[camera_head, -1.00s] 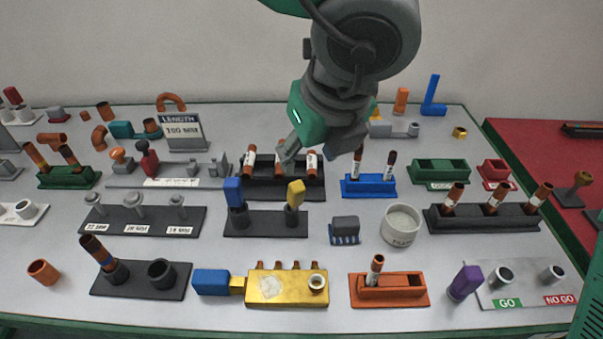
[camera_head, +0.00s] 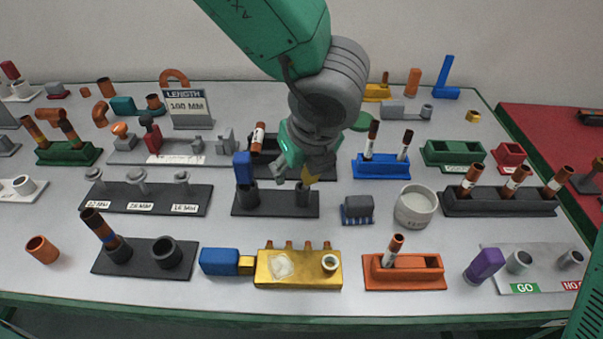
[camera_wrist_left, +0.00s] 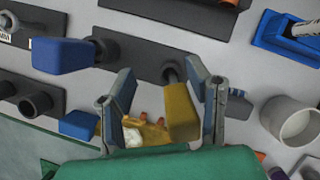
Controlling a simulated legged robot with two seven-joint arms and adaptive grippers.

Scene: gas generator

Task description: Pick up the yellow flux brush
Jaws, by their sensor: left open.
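The yellow flux brush (camera_head: 309,176) stands upright in the right holder of a black two-holder stand (camera_head: 262,206). In the head view my left gripper mostly covers its yellow handle. In the left wrist view the yellow handle (camera_wrist_left: 182,113) lies between the two fingers, closer to the right finger. My left gripper (camera_head: 296,177) is open around the top of the handle; I cannot tell whether a finger touches it. The blue-handled brush (camera_head: 243,168) stands in the left holder, outside the fingers. My right gripper is not in view.
A yellow block (camera_head: 299,272) with copper stubs stands in front of the stand. A grey-blue brush block (camera_head: 357,210) and a white round cup (camera_head: 415,207) stand to the right. A black rack with copper tubes (camera_head: 262,160) is partly hidden behind my gripper.

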